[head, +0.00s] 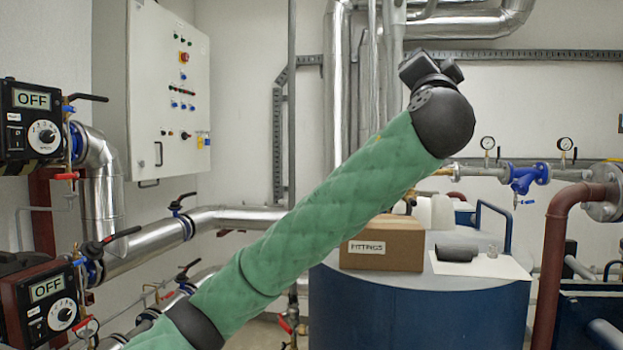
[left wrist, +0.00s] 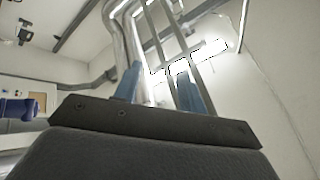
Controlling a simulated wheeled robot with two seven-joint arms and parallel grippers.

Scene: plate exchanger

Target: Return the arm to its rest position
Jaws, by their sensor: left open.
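My left arm, in a green quilted sleeve, rises across the head view from the lower left to the upper middle. Its dark wrist and left gripper (head: 430,68) are at the upper end, raised in front of the silver pipes and well above the blue tank. The fingers are hard to make out there. In the left wrist view the two blue fingers of the left gripper (left wrist: 158,85) stand apart with nothing held between them. They point up toward pipes and a bright ceiling light. My right gripper is in neither view.
A blue tank (head: 415,310) carries a cardboard box labelled FITTINGS (head: 383,247), a dark cylinder (head: 456,253) and a white sheet (head: 500,265). Two black controllers reading OFF (head: 30,125) (head: 45,305) and valved pipes stand at left. A white cabinet (head: 168,95) hangs behind. A red-brown pipe (head: 553,250) is at right.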

